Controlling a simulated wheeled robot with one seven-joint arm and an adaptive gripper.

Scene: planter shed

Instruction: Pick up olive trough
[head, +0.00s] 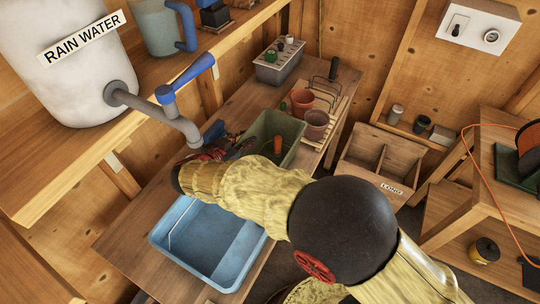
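The olive trough (284,124) is a green open box on the wooden bench, just beyond my arm. An orange, roughly cylindrical thing shows inside it, and my arm hides its near edge. My gripper (232,143) is at the left side of the trough, close to its left wall. I cannot tell whether it touches the trough. The wrist and forearm hide much of the gripper, and the gap between its fingers is not clear.
A blue basin (180,258) stands in front, partly under my arm. The tap spout (185,130) of the rain water barrel (55,85) hangs close to my gripper. A grey box (274,72) stands behind.

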